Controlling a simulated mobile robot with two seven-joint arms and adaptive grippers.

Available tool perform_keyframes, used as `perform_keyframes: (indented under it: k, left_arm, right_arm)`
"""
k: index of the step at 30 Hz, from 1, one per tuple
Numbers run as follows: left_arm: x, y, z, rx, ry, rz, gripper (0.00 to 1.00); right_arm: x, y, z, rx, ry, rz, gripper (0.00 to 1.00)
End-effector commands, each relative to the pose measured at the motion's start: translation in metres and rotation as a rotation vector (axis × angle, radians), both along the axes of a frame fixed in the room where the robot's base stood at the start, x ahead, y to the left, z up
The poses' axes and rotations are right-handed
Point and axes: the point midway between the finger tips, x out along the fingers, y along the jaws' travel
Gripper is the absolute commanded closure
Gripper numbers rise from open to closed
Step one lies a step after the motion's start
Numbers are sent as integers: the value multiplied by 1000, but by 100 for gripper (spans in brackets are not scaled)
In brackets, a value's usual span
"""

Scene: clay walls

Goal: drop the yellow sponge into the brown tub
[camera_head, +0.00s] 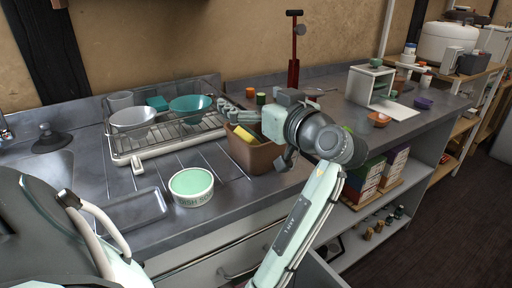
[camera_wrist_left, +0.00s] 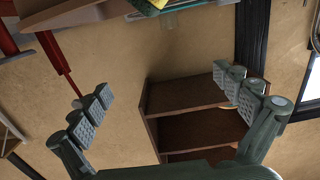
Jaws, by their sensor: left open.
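The brown tub (camera_head: 264,157) stands on the grey counter, right of the dish rack. The yellow sponge (camera_head: 244,134) shows at the tub's left side, within its rim; its lower part is hidden. My left gripper (camera_head: 231,111) is above and behind the tub's left part, pointing left, apart from the sponge. In the left wrist view its fingers (camera_wrist_left: 166,103) are spread wide with nothing between them. A yellow and green edge shows at the top of that view, too cut off to name surely. My right gripper is not in view.
A dish rack (camera_head: 165,143) with bowls stands left of the tub. A white dish-soap tub with green contents (camera_head: 192,186) is in front. A red stand (camera_head: 294,60) rises behind my wrist. A white open-fronted stand (camera_head: 369,86) is to the right.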

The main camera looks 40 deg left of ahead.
Motion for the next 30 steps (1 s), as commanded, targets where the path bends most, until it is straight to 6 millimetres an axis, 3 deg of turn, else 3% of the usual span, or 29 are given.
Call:
perform_keyframes:
  k: [15, 21, 30]
  left_arm:
    - [0, 0, 87, -1, -5, -1, 0]
    - [0, 0, 97, 0, -1, 0, 0]
    - [0, 0, 97, 1, 0, 0, 0]
  right_arm:
    - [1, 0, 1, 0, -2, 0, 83]
    - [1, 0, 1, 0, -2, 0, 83]
    - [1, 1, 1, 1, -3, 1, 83]
